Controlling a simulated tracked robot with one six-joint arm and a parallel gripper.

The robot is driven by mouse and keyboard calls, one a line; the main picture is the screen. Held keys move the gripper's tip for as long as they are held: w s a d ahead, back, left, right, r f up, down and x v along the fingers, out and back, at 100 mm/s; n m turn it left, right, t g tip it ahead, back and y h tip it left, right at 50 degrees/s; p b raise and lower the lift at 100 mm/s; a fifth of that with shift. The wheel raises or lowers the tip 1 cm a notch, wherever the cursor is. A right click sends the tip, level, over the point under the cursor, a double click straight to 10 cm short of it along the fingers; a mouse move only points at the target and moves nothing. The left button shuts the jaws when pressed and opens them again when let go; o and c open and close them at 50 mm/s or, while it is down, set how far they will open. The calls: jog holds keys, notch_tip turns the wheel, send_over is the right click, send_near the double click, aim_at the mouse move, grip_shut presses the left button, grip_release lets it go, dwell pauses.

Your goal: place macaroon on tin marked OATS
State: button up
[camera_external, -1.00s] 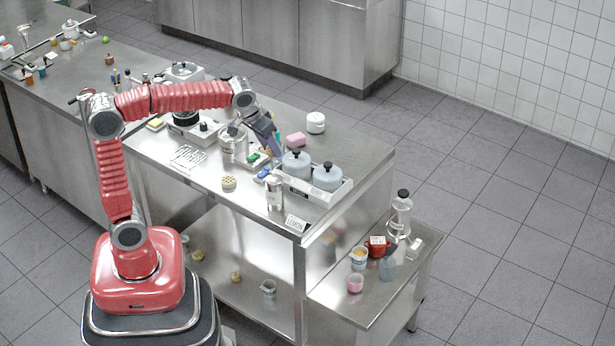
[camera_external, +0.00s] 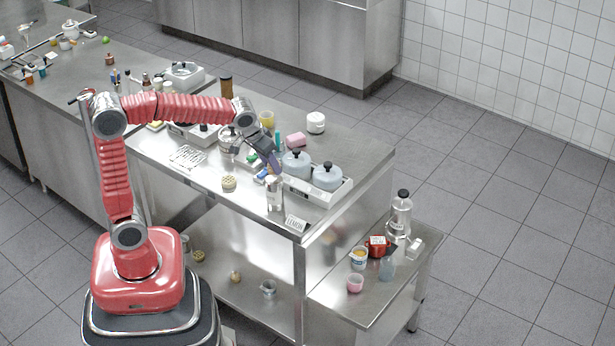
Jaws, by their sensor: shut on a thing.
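My gripper (camera_external: 275,168) is at the end of the bent red arm, pointing down and right over the steel table. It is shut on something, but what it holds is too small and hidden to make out. Its tip appears just above a silvery tin (camera_external: 275,194) with a pale label near the table's front edge. The label is too small to read, so I cannot tell if it says OATS. Another metal tin (camera_external: 227,141) stands left of the gripper, partly behind the arm. I cannot make out the macaroon clearly.
The table's right rear is clear.

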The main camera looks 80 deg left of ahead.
aim_at(266, 167)
jog(key=shift+f, duration=1.6)
jog(key=o, duration=1.1)
jog(key=v, duration=1.2)
jog(key=shift+w, duration=0.1)
